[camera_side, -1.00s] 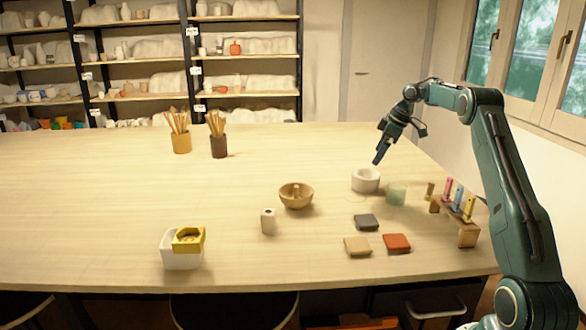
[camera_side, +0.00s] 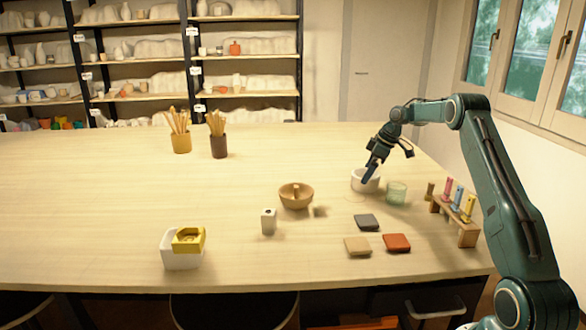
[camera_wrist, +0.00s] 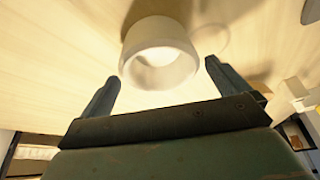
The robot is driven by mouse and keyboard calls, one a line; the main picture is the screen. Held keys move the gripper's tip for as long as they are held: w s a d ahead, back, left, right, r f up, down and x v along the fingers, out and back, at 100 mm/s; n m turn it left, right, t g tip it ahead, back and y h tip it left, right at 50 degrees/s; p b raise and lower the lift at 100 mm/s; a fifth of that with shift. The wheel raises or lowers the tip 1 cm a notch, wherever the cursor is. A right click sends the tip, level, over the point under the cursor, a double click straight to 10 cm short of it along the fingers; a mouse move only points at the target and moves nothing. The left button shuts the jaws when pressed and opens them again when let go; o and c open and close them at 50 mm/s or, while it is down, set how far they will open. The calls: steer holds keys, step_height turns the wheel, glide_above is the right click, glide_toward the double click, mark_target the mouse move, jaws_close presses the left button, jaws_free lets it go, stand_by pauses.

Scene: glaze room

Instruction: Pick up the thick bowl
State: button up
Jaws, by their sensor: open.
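The thick bowl is a white, thick-walled round bowl (camera_side: 358,186) standing upright on the table, right of the middle in the side view. In the wrist view the bowl (camera_wrist: 150,29) fills the upper middle, its opening facing the camera. My gripper (camera_side: 367,178) is at the bowl in the side view, its fingers pointing down and covering part of the rim. In the wrist view my gripper (camera_wrist: 163,72) is open, with one finger left and one right of the bowl's near side. I cannot tell whether a finger touches it.
A pale green glass (camera_side: 396,194) stands close to the right of the bowl. A wooden bowl (camera_side: 296,200) is to the left. Dark, tan and red tiles (camera_side: 397,243) lie in front. A small rack (camera_side: 467,237) with coloured tubes is at right.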

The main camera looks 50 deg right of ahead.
steer(key=shift+x, duration=2.05)
steer(key=shift+r, duration=0.1)
steer(key=c, duration=1)
steer(key=shift+o, duration=0.2)
step_height(320, 180, up, 10)
